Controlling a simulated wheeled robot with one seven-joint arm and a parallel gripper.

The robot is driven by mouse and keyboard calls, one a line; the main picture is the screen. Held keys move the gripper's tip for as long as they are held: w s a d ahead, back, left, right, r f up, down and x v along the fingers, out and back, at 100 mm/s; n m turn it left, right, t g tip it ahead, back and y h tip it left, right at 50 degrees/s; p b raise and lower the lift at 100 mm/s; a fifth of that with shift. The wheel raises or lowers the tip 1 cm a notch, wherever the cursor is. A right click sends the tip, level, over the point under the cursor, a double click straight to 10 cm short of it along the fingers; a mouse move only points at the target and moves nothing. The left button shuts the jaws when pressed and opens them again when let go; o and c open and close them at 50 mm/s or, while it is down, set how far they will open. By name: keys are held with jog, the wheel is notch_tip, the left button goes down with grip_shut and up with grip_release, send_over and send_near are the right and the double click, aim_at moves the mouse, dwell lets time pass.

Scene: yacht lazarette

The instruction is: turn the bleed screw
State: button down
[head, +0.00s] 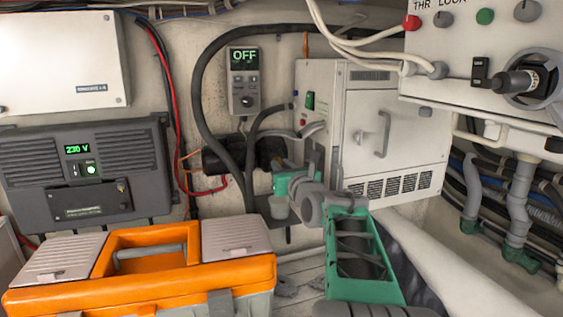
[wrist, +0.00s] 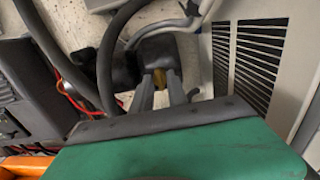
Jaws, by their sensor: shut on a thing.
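The bleed screw (wrist: 173,79) shows in the wrist view as a small yellow-brown piece at the fingertips, against a dark housing (wrist: 158,50). My gripper (wrist: 161,90) is shut on it, with the grey fingers pointing away from the camera to either side. Most of the screw is hidden by the fingers. In the head view my gripper (head: 279,164) reaches the right end of the black housing (head: 228,158) on the back wall. The screw cannot be made out there.
Black hoses (head: 204,100) loop around the housing. A white vented cabinet (head: 390,140) stands close on the right. An orange toolbox (head: 150,270) fills the front left. A display (head: 244,58) above reads OFF.

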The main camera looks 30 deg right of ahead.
jog(key=shift+f, duration=0.1)
dwell(0.4)
jog(key=c, duration=1.3)
grip_release()
jog(key=b+v, duration=0.2)
jog(key=v, duration=0.5)
jog(key=shift+s, duration=0.35)
jog(key=shift+a, duration=0.15)
